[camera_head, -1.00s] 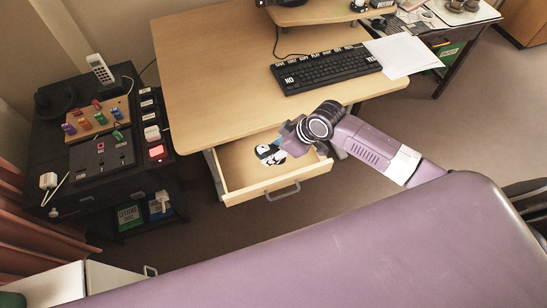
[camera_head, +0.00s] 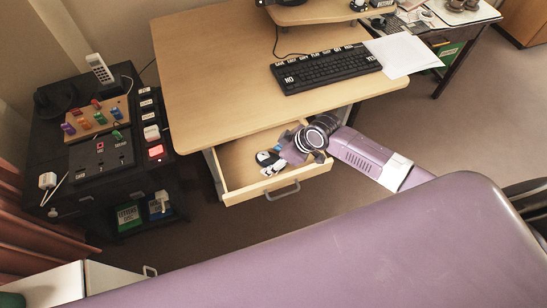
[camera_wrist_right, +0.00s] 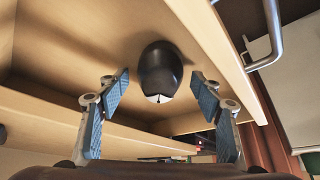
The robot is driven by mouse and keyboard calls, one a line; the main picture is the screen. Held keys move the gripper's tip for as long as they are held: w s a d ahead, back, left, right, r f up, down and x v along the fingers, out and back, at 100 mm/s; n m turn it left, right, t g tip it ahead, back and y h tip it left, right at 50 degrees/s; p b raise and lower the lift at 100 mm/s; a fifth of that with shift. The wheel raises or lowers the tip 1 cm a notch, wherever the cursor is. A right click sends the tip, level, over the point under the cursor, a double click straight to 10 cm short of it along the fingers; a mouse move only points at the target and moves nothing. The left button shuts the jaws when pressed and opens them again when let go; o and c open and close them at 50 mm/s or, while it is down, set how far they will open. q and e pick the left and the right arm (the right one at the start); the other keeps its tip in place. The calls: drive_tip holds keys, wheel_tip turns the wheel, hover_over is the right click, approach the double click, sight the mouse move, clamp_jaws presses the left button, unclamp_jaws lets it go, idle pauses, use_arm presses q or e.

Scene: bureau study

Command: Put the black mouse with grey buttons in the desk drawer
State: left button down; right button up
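The desk drawer (camera_head: 225,184) is pulled open under the light wood desk. My right gripper (camera_head: 268,164) reaches into it from the right. In the right wrist view, the black mouse (camera_wrist_right: 161,68) lies against the drawer's pale inner floor (camera_wrist_right: 85,45). The fingers of my right gripper (camera_wrist_right: 160,92) are spread, one on each side of the mouse, with a gap on both sides. In the head view I cannot clearly tell the mouse from the dark fingertips. Its grey buttons are not clear. My left gripper is not in view.
The drawer handle (camera_head: 283,192) sticks out at the front. A black keyboard (camera_head: 325,70) and white papers (camera_head: 402,54) lie on the desk (camera_head: 215,75).

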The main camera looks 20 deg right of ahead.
drive_tip(key=shift+r, duration=0.1)
drive_tip(key=shift+r, duration=0.2)
drive_tip(key=v, duration=1.1)
drive_tip(key=shift+s+d+r, duration=0.15)
drive_tip(key=shift+d+r, duration=0.05)
drive_tip(key=shift+r, duration=0.1)
